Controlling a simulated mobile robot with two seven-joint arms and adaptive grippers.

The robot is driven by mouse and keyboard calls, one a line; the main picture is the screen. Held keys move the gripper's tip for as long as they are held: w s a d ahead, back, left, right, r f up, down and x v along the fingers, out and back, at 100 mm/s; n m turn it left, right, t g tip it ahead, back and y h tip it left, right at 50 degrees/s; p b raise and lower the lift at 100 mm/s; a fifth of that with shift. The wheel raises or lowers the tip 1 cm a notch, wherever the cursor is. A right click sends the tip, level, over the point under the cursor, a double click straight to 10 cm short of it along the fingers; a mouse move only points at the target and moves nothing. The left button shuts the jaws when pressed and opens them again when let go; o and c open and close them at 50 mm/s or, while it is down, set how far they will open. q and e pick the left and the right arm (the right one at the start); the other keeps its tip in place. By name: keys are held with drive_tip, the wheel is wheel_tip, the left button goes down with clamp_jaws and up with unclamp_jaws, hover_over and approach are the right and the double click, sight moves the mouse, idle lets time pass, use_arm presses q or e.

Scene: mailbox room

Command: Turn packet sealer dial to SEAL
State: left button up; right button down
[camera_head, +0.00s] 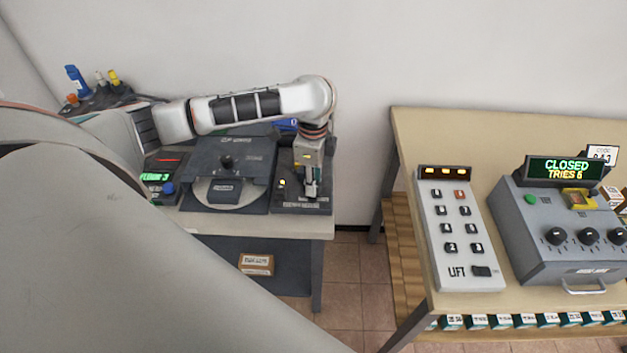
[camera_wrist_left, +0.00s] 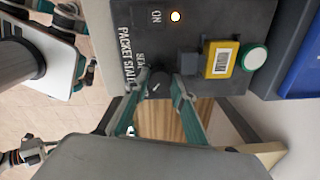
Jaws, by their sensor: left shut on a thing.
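The packet sealer (camera_head: 301,207) is a dark unit at the right end of the left bench. In the left wrist view its dark panel (camera_wrist_left: 207,20) carries white PACKET SEAL lettering, partly hidden, and an ON label beside a lit lamp (camera_wrist_left: 176,16). Its small dark dial (camera_wrist_left: 160,77) has a pale mark, whose exact direction I cannot tell. My left gripper (camera_head: 311,192) points down over the sealer. In the left wrist view its teal fingers (camera_wrist_left: 156,84) are shut on the dial, one on each side. The fingers hide part of the dial's lettering.
A dark machine with a round plate (camera_head: 227,163) stands left of the sealer. A separate bench holds the LIFT keypad (camera_head: 457,235) and a grey dial box (camera_head: 545,235).

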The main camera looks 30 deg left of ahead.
use_arm(q)
drive_tip(key=m, duration=0.4)
drive_tip(key=shift+m, duration=0.4)
drive_tip(key=m, duration=0.4)
drive_tip(key=shift+m, duration=0.3)
drive_tip(key=m, duration=0.8)
drive_tip(key=shift+m, duration=0.5)
drive_tip(key=o, duration=1.1)
